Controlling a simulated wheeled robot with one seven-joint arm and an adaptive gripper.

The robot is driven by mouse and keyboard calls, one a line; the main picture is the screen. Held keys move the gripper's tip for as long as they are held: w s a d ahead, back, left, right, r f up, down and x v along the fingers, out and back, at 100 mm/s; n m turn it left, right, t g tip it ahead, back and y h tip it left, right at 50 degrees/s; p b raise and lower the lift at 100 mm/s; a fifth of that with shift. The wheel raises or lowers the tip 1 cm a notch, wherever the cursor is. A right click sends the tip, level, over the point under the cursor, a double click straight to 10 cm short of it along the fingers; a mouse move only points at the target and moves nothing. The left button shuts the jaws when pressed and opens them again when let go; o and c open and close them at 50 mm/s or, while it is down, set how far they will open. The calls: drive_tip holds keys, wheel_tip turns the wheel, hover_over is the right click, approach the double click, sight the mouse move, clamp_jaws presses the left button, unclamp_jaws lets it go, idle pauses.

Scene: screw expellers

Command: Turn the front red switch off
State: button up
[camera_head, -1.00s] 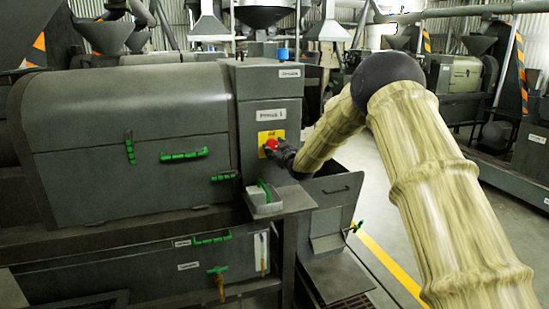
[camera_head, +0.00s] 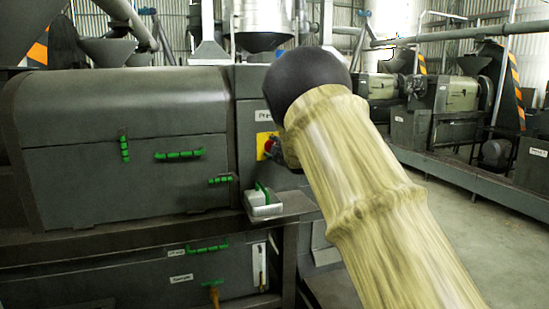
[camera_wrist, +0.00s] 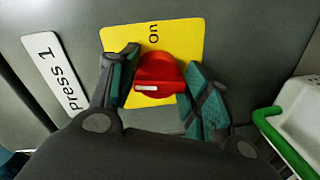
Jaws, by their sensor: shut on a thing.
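The red switch (camera_wrist: 158,74) is a round knob with a white mark on a yellow plate (camera_wrist: 185,32) that reads "On", beside a "Press 1" label (camera_wrist: 55,72). My gripper (camera_wrist: 155,85) has one finger on each side of the knob and is shut on it. In the head view the yellow plate (camera_head: 262,146) and a sliver of the red switch (camera_head: 268,145) show on the front of the grey press cabinet. My arm (camera_head: 360,175) hides most of my gripper there.
A light box with a green handle (camera_head: 263,199) sits on a ledge just below the switch; its green handle (camera_wrist: 285,140) also shows at the right in the wrist view. The large grey press housing (camera_head: 80,110) fills the left. Open floor (camera_head: 470,230) lies to the right.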

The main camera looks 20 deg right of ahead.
drive_tip(key=shift+r+n+b, duration=0.3)
drive_tip(key=shift+n+b, duration=0.5)
drive_tip(key=shift+n, duration=0.2)
drive_tip(key=shift+d+r, duration=0.1)
drive_tip(key=o, duration=1)
drive_tip(key=shift+f, duration=0.3)
drive_tip(key=s, duration=0.8)
drive_tip(key=s+r, duration=0.1)
drive_tip(key=s, duration=0.3)
drive_tip(key=shift+d+r, duration=0.1)
drive_tip(key=shift+d, duration=0.15)
